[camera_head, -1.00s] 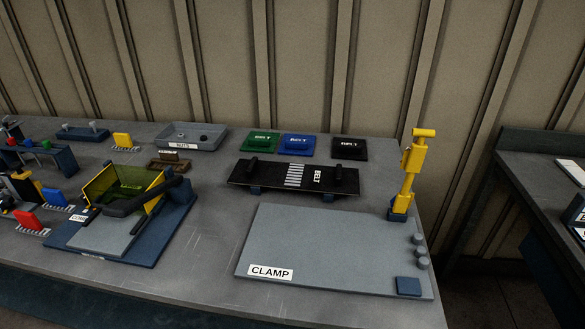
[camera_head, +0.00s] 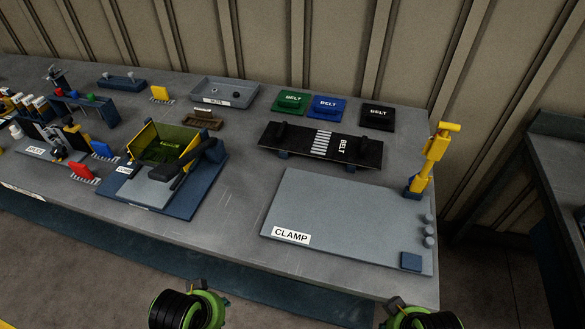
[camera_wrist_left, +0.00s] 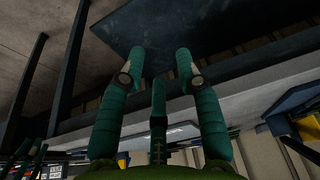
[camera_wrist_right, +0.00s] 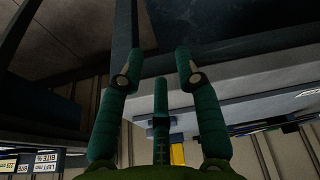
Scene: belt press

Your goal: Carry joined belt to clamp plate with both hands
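The joined black belt (camera_head: 300,146) with a white striped joint and a BELT label lies on low blue supports behind the clamp plate. It has a raised black grip near each end. The grey clamp plate (camera_head: 350,215), labelled CLAMP, lies bare at the front right of the bench. In the head view only my wrists show at the bottom edge. My left gripper (camera_wrist_left: 155,68) shows in its wrist view with fingers apart and nothing between them. My right gripper (camera_wrist_right: 155,68) is likewise open and empty. Both are in front of the bench, away from the belt.
A yellow clamp post (camera_head: 432,160) stands at the plate's back right corner. A yellow-framed press (camera_head: 165,145) on a blue base is left of the plate. Green, blue and black BELT pads (camera_head: 327,105) lie behind the belt. A grey nuts tray (camera_head: 224,92) is at the back.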

